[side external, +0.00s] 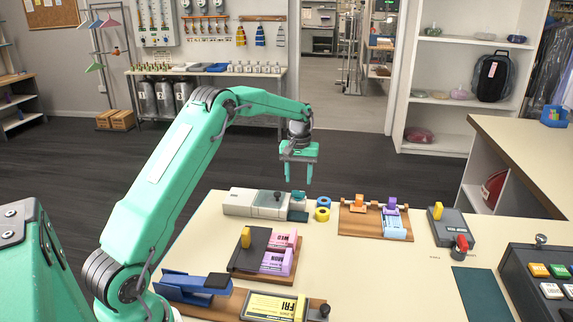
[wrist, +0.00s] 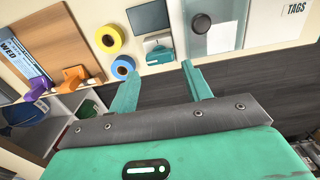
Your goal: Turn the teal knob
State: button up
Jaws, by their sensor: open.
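A small teal piece (side external: 298,201), which looks like the teal knob, stands at the right end of a long light grey box (side external: 250,203) on the table. I cannot make out its exact shape or which way it is turned. In the wrist view the teal piece (wrist: 160,55) shows just beyond my fingertips, roughly between them, with a grey plate beside it. My gripper (side external: 297,181) is open and empty, pointing down above the teal piece and apart from it. A black round knob (wrist: 201,23) sits on the grey box's lid.
Yellow (side external: 322,214) and blue (side external: 323,202) tape rolls stand close right of the teal piece. A brown board (side external: 358,222) with orange and purple clips lies further right, then a dark device with a red knob (side external: 461,242). Pink-tagged (side external: 280,252) and yellow-tagged holders lie nearer the front.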

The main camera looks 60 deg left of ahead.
aim_at(298, 191)
jog(key=shift+f, duration=2.4)
jog(key=c, duration=0.7)
